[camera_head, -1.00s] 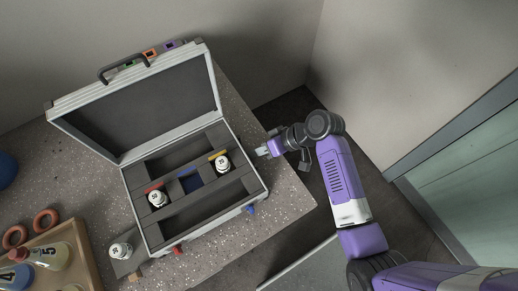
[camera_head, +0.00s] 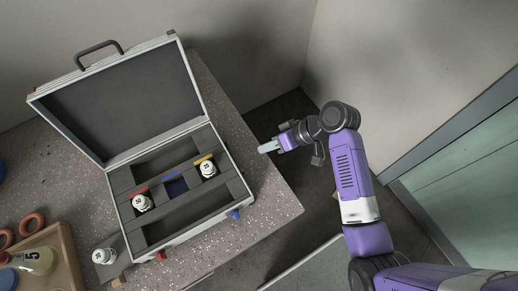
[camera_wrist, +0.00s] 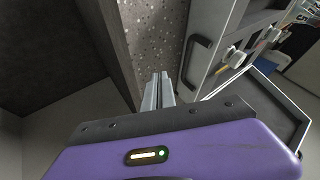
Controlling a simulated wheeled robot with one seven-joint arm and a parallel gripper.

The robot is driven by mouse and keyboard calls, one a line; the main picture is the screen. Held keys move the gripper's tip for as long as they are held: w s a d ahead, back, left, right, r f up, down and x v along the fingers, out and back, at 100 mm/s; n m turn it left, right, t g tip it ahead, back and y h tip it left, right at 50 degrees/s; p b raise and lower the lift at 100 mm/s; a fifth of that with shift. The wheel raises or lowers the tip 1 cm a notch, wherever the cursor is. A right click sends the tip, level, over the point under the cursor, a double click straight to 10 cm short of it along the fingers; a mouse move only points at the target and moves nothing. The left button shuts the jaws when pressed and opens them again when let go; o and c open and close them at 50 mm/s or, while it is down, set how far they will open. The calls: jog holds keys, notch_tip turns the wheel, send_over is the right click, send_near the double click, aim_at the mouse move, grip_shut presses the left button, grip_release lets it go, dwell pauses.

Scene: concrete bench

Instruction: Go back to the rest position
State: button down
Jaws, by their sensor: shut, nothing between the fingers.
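My gripper (camera_head: 266,148) is shut and empty, to the right of the open case, above the bench's right edge. Its closed fingers also show in the wrist view (camera_wrist: 157,92), with the case beside them on the right. The open case (camera_head: 185,235) stands on the speckled bench (camera_head: 262,200), lid raised at the back. Inside it are two white labelled jars, one by a red tab (camera_head: 142,203) and one by a yellow tab (camera_head: 208,170). A blue slot (camera_head: 176,187) lies between them.
A third white jar (camera_head: 103,257) stands left of the case's front. A wooden tray (camera_head: 69,262) with large numbered pieces and red rings (camera_head: 32,223) are at the lower left. A wall rises behind; a greenish glass panel (camera_head: 470,190) is at the right. Floor is open beyond the bench's right edge.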

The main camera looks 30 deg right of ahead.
jog(key=shift+v, duration=2.55)
jog(key=w+d+r+m+t+h, duration=0.4)
jog(key=w+d+m+t+h, duration=0.15)
jog(key=d, duration=0.25)
jog(key=s+a+r+n+t, duration=0.1)
jog(key=s+a+r, duration=0.2)
jog(key=s, duration=0.7)
jog(key=s+a+r+n+t+h, duration=0.1)
jog(key=s+a+r, duration=0.3)
jog(key=s, duration=0.6)
jog(key=s+a+r+n+t, duration=0.2)
jog(key=s+a+r, duration=0.2)
jog(key=s, duration=0.6)
jog(key=shift+a+r, duration=0.2)
jog(key=shift+a, duration=0.3)
